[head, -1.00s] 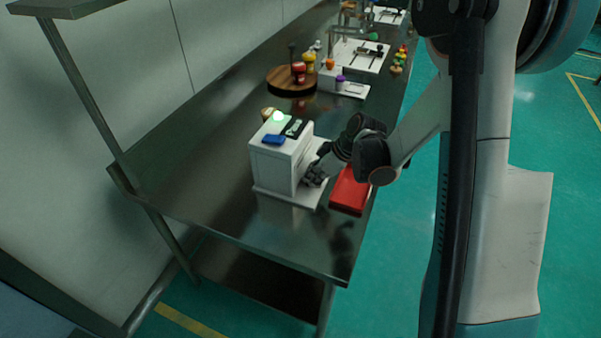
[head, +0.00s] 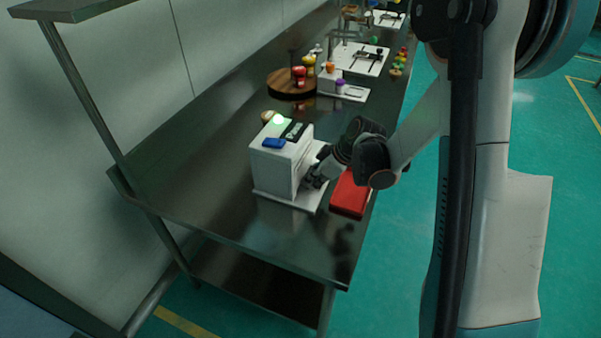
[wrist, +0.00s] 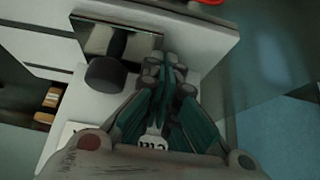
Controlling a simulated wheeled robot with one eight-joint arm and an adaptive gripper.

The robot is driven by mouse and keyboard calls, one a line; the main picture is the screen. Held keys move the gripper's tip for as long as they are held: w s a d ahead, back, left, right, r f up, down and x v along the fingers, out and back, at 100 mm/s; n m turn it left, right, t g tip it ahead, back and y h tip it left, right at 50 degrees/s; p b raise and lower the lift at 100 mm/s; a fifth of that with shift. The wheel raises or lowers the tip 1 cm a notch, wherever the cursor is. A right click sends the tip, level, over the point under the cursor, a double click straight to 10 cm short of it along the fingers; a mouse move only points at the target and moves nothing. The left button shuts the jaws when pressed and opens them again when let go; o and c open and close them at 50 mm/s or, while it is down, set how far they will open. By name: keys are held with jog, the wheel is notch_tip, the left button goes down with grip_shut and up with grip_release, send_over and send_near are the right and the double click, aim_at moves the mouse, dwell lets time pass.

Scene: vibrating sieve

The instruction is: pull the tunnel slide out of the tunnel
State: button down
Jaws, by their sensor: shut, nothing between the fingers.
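The white box-shaped unit (head: 275,172), which looks like the tunnel, stands on a white base plate (head: 288,200) on the steel bench. In the wrist view its white body (wrist: 45,45) carries a shiny metal plate (wrist: 125,42) with a dark round knob (wrist: 105,75). These look like the tunnel slide and its handle, but I cannot tell how far the slide sits in. My gripper (head: 312,181) is low at the right side of the box. In the wrist view my gripper (wrist: 170,65) is shut and empty, with its fingertips just right of the knob, apart from it.
A red case (head: 350,194) lies beside the base plate, under my arm, near the bench edge. A round wooden board (head: 285,88) stands farther back. The bench front (head: 270,232) is clear.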

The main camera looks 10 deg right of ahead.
dwell(0.6)
jog(key=shift+w+d, duration=1.4)
jog(key=shift+w, duration=0.55)
jog(key=shift+w+d, duration=1.45)
jog(key=shift+w, duration=0.5)
jog(key=shift+w+d, duration=1.4)
jog(key=shift+w, duration=0.55)
jog(key=shift+s+a, duration=0.15)
jog(key=shift+s, duration=0.05)
jog(key=shift+s+a+b, duration=0.2)
jog(key=shift+s+b, duration=0.1)
jog(key=shift+b, duration=0.05)
jog(key=p+v, duration=0.4)
jog(key=v, duration=0.5)
jog(key=shift+a, duration=0.1)
